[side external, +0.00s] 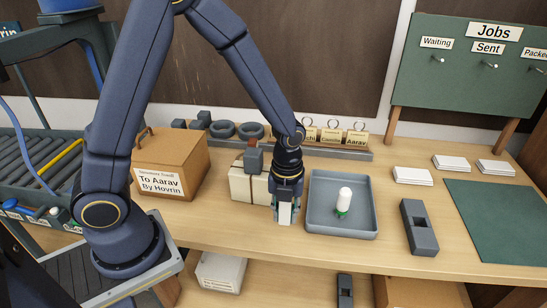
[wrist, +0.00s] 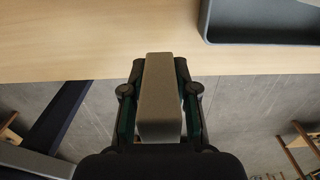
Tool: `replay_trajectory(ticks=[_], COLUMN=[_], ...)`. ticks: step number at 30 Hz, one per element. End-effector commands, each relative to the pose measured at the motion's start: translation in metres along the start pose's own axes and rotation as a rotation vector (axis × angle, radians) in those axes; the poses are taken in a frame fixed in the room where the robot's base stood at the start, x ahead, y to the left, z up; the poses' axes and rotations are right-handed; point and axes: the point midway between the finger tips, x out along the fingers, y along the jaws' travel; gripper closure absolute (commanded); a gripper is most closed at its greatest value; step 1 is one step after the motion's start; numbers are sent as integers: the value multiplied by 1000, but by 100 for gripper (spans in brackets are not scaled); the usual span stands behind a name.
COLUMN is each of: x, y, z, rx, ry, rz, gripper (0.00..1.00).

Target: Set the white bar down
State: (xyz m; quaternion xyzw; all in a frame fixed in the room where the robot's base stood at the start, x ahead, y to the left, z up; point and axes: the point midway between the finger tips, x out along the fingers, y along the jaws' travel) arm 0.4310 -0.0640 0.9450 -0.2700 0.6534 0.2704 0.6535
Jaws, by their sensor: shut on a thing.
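The white bar (side external: 285,214) is upright between the fingers of my gripper (side external: 286,203), left of the grey tray. My gripper is shut on it, with the fingers on its two sides. In the wrist view the bar (wrist: 159,92) looks grey in shade and fills the space between the fingertips (wrist: 160,95). Its lower end is close to the wooden bench top (side external: 215,232), near the front edge. I cannot tell whether it touches the wood.
The grey tray (side external: 312,222), just right of my gripper, holds a white bulb (side external: 344,199) with a green base. A pale box (side external: 241,188) stands close behind left. A cardboard box (side external: 168,165) is further left. A dark slotted block (side external: 419,229) lies right of the tray.

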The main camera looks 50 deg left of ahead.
Motion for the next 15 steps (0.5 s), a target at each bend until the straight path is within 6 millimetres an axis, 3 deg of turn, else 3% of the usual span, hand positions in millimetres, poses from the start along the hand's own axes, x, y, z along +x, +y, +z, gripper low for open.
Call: replay_trajectory(ticks=[10, 15], x=[47, 53], y=[0, 0], z=[0, 0], rx=[-1, -2], ry=[3, -1], rz=[3, -1], gripper=[100, 100])
